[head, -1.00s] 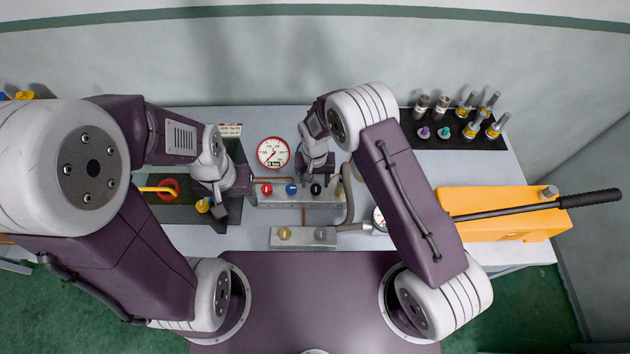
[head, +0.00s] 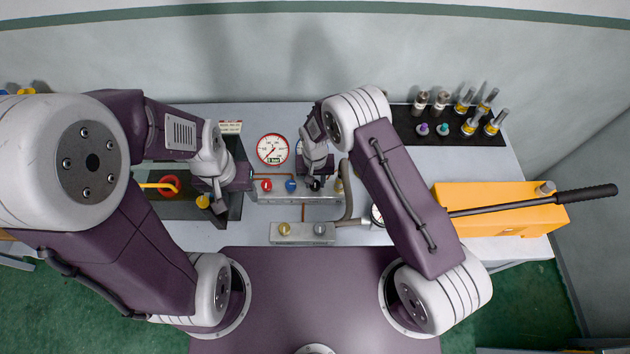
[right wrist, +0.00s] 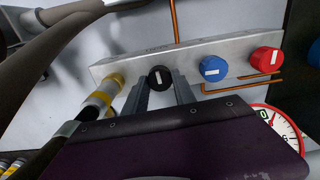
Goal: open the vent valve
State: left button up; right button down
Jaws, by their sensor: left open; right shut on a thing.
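A metal manifold block (head: 325,198) carries a red knob (head: 266,186), a blue knob (head: 291,186) and a black knob (head: 316,184) in a row. I cannot read which one is the vent valve. My right gripper (right wrist: 162,84) is shut on the black knob, which shows between its two fingers in the right wrist view (right wrist: 160,77). The blue knob (right wrist: 213,68) and red knob (right wrist: 266,59) stand free beside it. My left gripper (head: 218,202) is open, to the left of the manifold, near a yellow knob (head: 203,202).
A round gauge (head: 272,149) stands behind the manifold. A yellow pump (head: 490,208) with a long handle is at right. A black rack (head: 405,125) of fittings is at back right.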

jog(key=n+b, duration=0.1)
jog(key=n, duration=0.1)
jog(key=shift+f+n+b, duration=0.1)
jog(key=shift+n+b, duration=0.2)
jog(key=shift+b, duration=0.1)
jog(key=n+b, duration=0.2)
jog(key=n, duration=0.2)
jog(key=shift+n, duration=0.3)
jog(key=n+b, duration=0.1)
jog(key=n, duration=0.3)
jog(key=shift+b, duration=0.3)
jog(key=shift+r+n+b, duration=0.2)
jog(key=shift+n+b, duration=0.3)
jog(key=shift+n, duration=1.9)
jog(key=shift+w, duration=0.1)
jog(key=c, duration=1)
grip_release()
jog(key=shift+d, duration=0.1)
